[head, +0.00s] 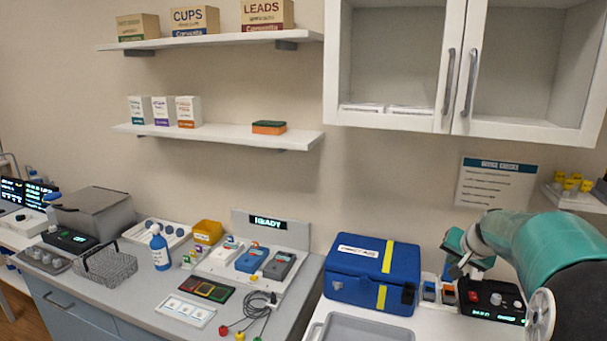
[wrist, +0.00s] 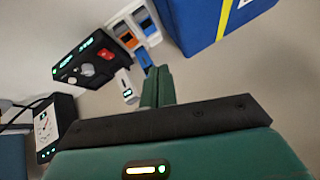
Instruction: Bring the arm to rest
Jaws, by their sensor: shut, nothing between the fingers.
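My gripper (wrist: 158,85) shows in the wrist view with its two green fingers together, shut and empty. It points toward the white counter, near a blue case (wrist: 205,22) and a black device (wrist: 85,62) with a red button. In the head view my teal arm (head: 540,240) is bent at the right. Its wrist end hangs over the counter beside the black device (head: 492,300), right of the blue case (head: 372,272). The fingertips are hard to make out there. I cannot tell whether they touch anything.
Small coloured modules (head: 438,291) stand between the blue case and the black device. A grey tray (head: 365,328) lies in front. Cabinets (head: 390,60) hang above, and a small shelf (head: 575,198) with yellow-capped items is near the arm. The left counter is crowded.

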